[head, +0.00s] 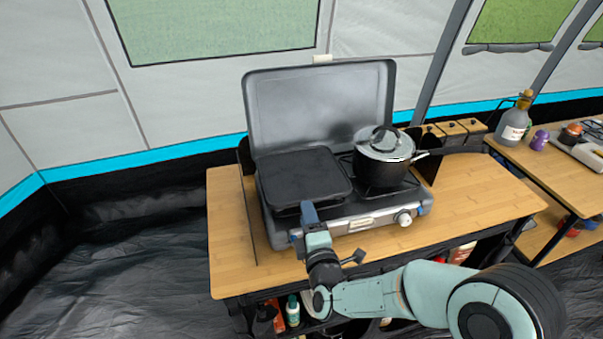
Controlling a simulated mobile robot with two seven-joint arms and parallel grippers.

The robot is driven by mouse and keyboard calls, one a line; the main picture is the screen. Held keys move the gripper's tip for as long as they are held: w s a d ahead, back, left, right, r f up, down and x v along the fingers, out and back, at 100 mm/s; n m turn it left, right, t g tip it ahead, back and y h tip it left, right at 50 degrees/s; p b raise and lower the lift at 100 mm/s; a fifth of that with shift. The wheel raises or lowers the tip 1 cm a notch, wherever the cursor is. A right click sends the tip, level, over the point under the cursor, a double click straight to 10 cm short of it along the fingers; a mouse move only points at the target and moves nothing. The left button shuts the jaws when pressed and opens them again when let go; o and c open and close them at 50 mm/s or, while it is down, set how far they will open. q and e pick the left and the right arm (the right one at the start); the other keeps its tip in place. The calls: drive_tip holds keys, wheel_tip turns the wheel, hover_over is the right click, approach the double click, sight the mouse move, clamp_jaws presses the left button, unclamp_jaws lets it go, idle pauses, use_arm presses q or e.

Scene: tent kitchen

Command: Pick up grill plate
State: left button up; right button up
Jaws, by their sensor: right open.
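The grill plate (302,176) is a dark, flat, square slab. It lies on the left half of the camping stove (367,222), whose lid (318,108) stands raised behind it. My right gripper (306,222) is at the plate's front edge, its fingers pointing toward the plate. It is open. I cannot tell whether its fingers touch the plate or sit around its edge. My left gripper is not in view.
A pot with a glass lid (384,155) stands on the stove's right burner, beside the plate. The wooden table (478,192) is bare to the right. A second table (570,190) holds a bottle (514,124) and small items.

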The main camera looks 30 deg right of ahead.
sight(301, 191)
drive_tip(key=x, duration=0.4)
drive_tip(key=shift+f, duration=0.15)
drive_tip(key=shift+d+x, duration=0.2)
drive_tip(key=shift+x, duration=2.45)
drive_tip(key=shift+s+f, duration=0.1)
clamp_jaws()
